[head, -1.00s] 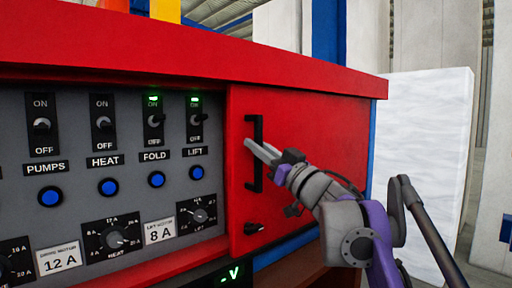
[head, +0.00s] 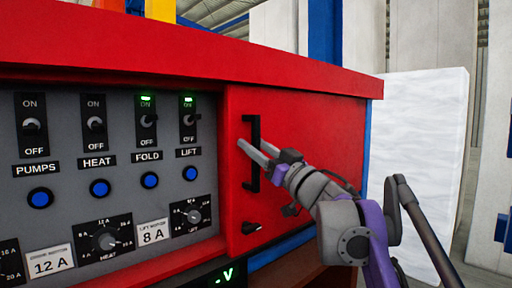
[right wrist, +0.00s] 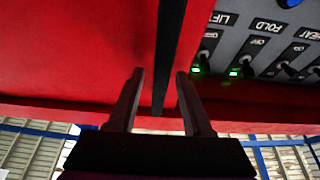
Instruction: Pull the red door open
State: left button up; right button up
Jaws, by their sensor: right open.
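The red door (head: 310,140) is on the right of the panel and looks closed. It has a black vertical bar handle (head: 253,128) near its left edge and a small black latch knob (head: 251,227) below. My right gripper (head: 249,149) is at the middle of the handle, its fingers open. In the right wrist view the dark handle bar (right wrist: 171,45) runs between the two spread fingers (right wrist: 158,80). Whether a finger touches the bar or door, I cannot tell. My left gripper is not in view.
Left of the door is a grey control panel (head: 70,182) with toggle switches, blue buttons and dials. A red ledge (head: 200,55) overhangs door and panel. A white block (head: 425,130) stands to the right, behind my right arm.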

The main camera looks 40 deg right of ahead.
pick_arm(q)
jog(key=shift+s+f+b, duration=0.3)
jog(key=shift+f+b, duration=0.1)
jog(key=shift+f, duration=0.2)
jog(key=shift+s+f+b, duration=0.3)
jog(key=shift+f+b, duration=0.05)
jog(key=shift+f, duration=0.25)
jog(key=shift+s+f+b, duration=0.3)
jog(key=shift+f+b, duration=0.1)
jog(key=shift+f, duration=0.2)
pick_arm(e)
jog(key=v, duration=1)
jog(key=shift+s+f, duration=0.25)
jog(key=shift+s, duration=0.1)
